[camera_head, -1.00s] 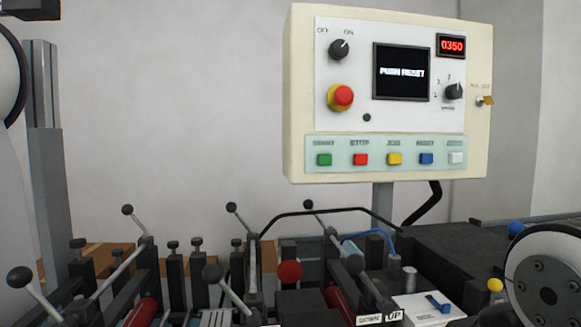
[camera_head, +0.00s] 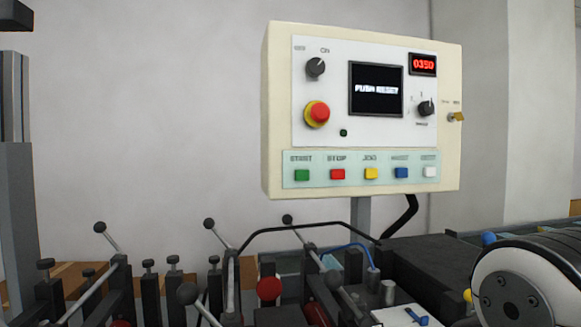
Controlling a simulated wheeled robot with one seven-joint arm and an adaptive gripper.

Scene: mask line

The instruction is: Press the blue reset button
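The blue reset button (camera_head: 401,172) is in the bottom row of the cream control panel (camera_head: 268,120), between the yellow button (camera_head: 371,173) and the white button (camera_head: 430,171). The green start button (camera_head: 302,175) and red stop button (camera_head: 337,174) are further left in the row. The panel's dark screen (camera_head: 376,90) reads "PUSH RESET", and a red display (camera_head: 423,64) above right reads about 0350. My gripper is not in view, and nothing covers the buttons.
A red emergency stop (camera_head: 317,113) on a yellow ring sits at the panel's left. Below stands machinery with several ball-ended levers (camera_head: 188,293) and a red knob (camera_head: 269,289). A large roller (camera_head: 510,296) is at lower right. The space before the panel looks clear.

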